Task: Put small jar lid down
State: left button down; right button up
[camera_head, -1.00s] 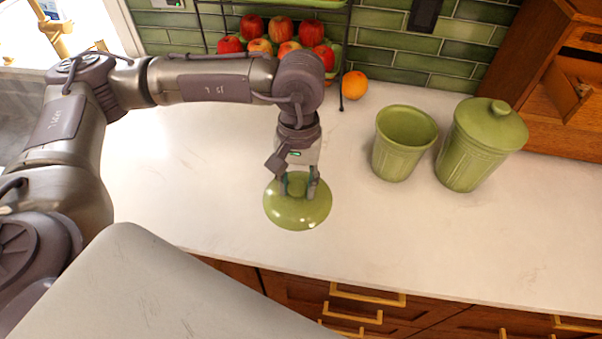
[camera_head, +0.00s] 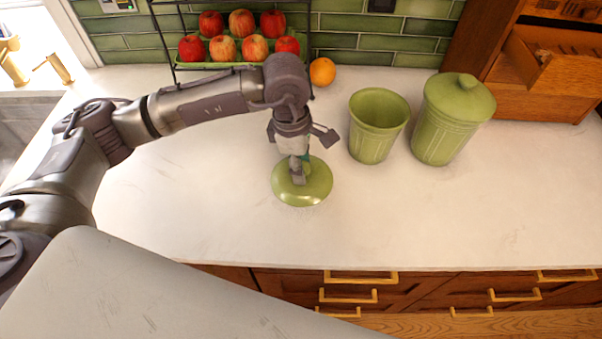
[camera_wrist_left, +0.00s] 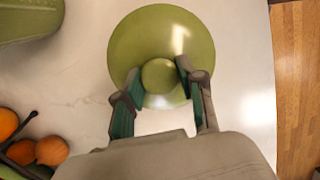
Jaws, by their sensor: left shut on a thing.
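The small jar lid (camera_head: 312,190) is a round, shiny green lid with a knob on top. It is over the white counter, left of the open green jar (camera_head: 377,124). My left gripper (camera_head: 301,172) points down from above and is shut on the lid's knob. In the left wrist view the lid (camera_wrist_left: 140,45) shows in full, with its knob between the fingertips (camera_wrist_left: 157,78). I cannot tell whether the lid touches the counter. My right gripper is not in view.
A lidded green jar (camera_head: 449,125) stands right of the open one. An orange (camera_head: 322,71) and a rack with red apples (camera_head: 241,22) are at the back wall. A wooden cabinet (camera_head: 545,70) stands back right. The counter (camera_head: 430,220) is clear in front and to the right.

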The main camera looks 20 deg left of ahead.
pick_arm(q)
notch_tip(320, 180, down, 4)
jog(key=shift+r+p, duration=0.15)
jog(key=shift+p, duration=0.45)
jog(key=shift+f, duration=0.3)
jog(key=c, duration=0.7)
grip_release()
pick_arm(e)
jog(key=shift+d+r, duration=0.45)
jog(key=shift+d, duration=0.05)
